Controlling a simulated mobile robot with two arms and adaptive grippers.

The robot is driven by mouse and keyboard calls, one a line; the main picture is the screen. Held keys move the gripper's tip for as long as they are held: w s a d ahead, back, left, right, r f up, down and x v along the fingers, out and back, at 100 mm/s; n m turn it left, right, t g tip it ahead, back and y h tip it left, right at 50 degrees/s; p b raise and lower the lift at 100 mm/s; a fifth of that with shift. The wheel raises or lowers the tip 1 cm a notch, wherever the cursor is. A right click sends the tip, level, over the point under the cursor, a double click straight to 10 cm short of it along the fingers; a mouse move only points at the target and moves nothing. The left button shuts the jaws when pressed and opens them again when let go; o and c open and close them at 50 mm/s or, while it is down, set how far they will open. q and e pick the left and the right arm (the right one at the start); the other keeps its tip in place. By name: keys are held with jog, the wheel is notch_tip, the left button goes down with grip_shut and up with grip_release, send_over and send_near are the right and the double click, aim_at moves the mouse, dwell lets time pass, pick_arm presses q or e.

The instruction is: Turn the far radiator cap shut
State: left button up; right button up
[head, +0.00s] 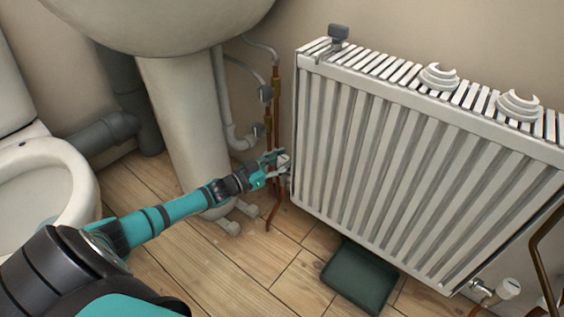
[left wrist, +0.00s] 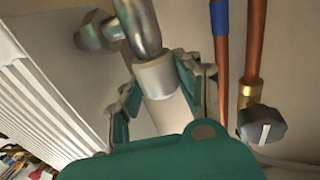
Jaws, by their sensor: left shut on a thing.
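The far radiator cap (left wrist: 157,78) is a pale cylinder on a metal valve body (left wrist: 140,25). In the head view the cap (head: 283,160) shows at the lower left corner of the white radiator (head: 380,150), partly hidden by the fingers. My left gripper (head: 276,165) is shut on the cap. In the left wrist view its teal fingers (left wrist: 160,90) stand on both sides of the cap. I cannot tell from the picture how far the cap is turned. My right gripper is not in view.
Copper pipes (head: 276,100) with a grey-handled valve (left wrist: 262,125) run close beside the left gripper. The basin pedestal (head: 185,120) stands left of it. A dark green tray (head: 360,278) lies under the radiator. Another radiator valve with a white cap (head: 508,289) is at lower right.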

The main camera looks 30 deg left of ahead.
pick_arm(q)
jog(key=o, duration=1.2)
jog(key=v, duration=1.2)
